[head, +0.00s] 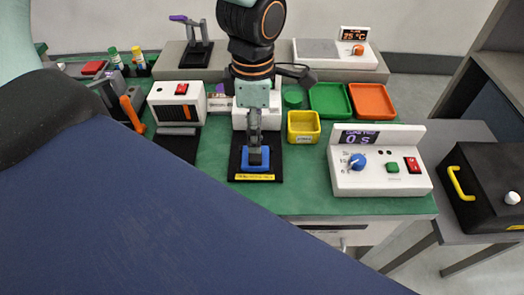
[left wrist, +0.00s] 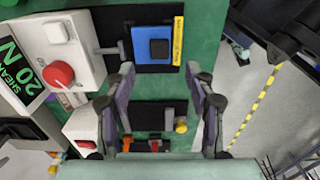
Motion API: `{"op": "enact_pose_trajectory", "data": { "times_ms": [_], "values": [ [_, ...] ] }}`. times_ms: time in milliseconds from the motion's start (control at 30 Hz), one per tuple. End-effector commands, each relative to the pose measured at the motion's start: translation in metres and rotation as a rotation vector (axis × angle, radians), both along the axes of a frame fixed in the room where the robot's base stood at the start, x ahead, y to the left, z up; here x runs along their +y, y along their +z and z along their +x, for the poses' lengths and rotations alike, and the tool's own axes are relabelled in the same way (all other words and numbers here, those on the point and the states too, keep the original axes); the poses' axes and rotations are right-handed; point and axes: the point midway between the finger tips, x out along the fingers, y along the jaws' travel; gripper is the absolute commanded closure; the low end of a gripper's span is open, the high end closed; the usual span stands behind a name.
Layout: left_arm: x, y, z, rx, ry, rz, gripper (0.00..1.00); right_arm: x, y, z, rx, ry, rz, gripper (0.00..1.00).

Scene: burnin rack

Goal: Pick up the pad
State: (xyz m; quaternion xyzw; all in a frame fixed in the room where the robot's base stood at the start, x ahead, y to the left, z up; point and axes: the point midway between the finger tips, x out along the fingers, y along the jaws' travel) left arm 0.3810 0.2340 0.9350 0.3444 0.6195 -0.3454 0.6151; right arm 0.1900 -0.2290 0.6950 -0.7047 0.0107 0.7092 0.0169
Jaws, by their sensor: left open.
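The pad appears to be the blue square block (left wrist: 151,35) with a black square part on its middle. It lies on a black base (left wrist: 142,62) with a yellow label strip; the block also shows in the head view (head: 246,165). My left gripper (left wrist: 159,70) is open in the left wrist view, its two fingers apart, with the block just beyond and between the tips. In the head view the left gripper (head: 255,140) points down over the block and hides part of it. Whether it touches the block cannot be told. My right gripper is not in view.
A white machine with a red button (left wrist: 58,74) stands beside the base. A yellow bin (head: 303,138) and a white timer box (head: 375,180) are right of the base. A white device with a red switch (head: 160,98) stands left.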

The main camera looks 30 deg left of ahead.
Motion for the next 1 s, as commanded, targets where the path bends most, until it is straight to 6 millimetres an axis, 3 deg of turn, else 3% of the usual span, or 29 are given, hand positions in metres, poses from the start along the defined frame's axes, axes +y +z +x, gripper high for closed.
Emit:
{"op": "enact_pose_trajectory", "data": {
  "times_ms": [533, 867, 1000],
  "values": [
    [-0.001, -0.069, 0.005, 0.004, -0.002, 0.000, 0.45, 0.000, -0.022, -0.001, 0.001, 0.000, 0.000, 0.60],
    [-0.001, -0.074, 0.008, 0.001, -0.002, -0.001, 0.45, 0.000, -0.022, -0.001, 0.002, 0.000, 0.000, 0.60],
    [-0.001, -0.074, 0.009, 0.001, -0.002, -0.001, 0.57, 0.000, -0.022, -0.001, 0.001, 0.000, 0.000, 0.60]
  ]
}}
